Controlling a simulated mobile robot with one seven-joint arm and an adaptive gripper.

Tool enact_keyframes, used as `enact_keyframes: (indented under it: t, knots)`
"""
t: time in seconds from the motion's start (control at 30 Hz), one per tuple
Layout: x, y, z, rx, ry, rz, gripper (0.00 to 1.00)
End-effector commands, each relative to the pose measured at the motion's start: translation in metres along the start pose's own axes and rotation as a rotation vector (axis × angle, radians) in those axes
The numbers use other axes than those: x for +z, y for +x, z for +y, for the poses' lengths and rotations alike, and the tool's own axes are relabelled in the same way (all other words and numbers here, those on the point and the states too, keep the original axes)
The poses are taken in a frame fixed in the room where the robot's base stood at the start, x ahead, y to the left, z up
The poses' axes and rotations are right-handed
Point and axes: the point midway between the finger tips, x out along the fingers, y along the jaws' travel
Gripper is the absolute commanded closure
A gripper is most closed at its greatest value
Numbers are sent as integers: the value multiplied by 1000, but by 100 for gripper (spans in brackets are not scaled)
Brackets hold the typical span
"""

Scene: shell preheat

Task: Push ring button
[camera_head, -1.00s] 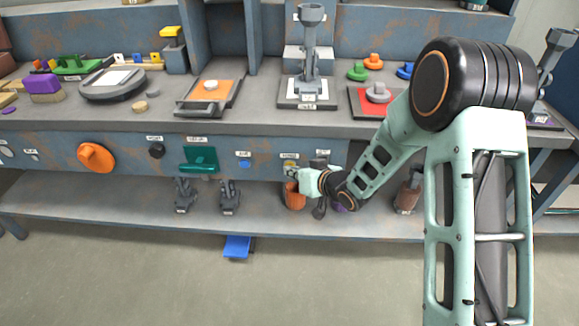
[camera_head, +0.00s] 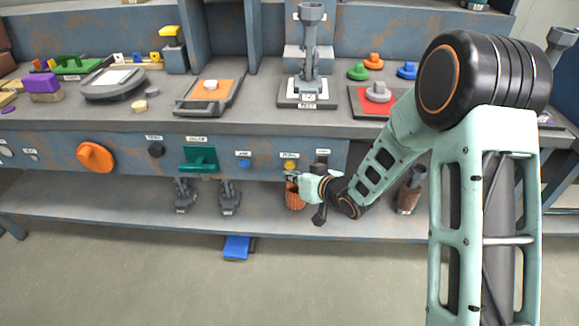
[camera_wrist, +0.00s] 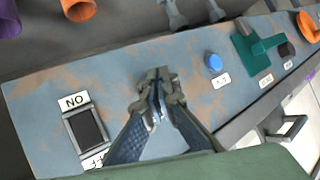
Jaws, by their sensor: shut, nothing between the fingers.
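A yellow round button (camera_head: 289,165) sits on the blue-grey front panel (camera_head: 120,148) under a small white label that I cannot read. A blue round button (camera_head: 244,163) sits to its left, also labelled; it shows in the wrist view too (camera_wrist: 215,63). Which of them is the ring button I cannot tell from the labels. My gripper (camera_head: 291,175) is shut and empty, just below the yellow button; I cannot tell whether it touches the panel. In the wrist view my closed fingertips (camera_wrist: 155,100) lie between the blue button and a dark switch, and no yellow button is visible.
The dark rocker switch (camera_wrist: 86,130) is beside my gripper. Further left are a green handle (camera_head: 200,158), a black knob (camera_head: 156,150) and an orange knob (camera_head: 96,157). An orange cup (camera_head: 295,197) stands on the lower shelf beneath my gripper.

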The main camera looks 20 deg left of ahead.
Motion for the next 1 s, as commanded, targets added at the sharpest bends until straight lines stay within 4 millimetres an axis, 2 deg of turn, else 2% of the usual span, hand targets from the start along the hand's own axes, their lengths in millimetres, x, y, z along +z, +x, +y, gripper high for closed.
enact_keyframes:
  t: [0.5,1.0]
  knots:
    - [23,-31,-23,0,0,0,100]
    - [23,-32,-23,0,0,0,100]
